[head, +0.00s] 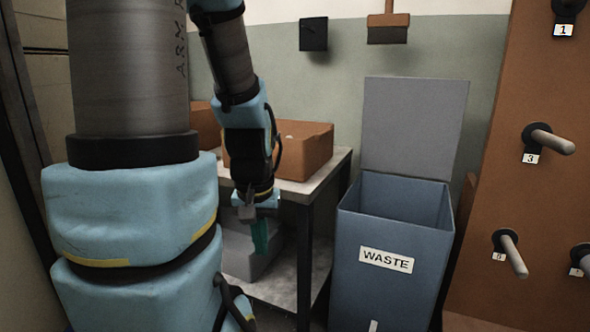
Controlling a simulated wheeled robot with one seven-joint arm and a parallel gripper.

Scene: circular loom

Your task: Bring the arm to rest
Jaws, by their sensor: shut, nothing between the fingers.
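My arm reaches up through the left of the head view and hangs down again, with my gripper (256,222) at its lower end, pointing down. The gripper is small in the picture and partly dark; it is shut, with nothing held. It hangs in front of a table with a shelf (343,168), left of the blue waste bin (387,293). A teal piece (262,238) shows right at the fingertips; I cannot tell whether it is part of the gripper or something behind it.
The waste bin stands with its grey lid (414,125) raised. An orange-brown box (306,148) sits on the tabletop and a grey box (240,255) on the shelf below. A brown panel (500,215) with numbered pegs (549,141) stands at right. A brush (388,28) hangs on the wall.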

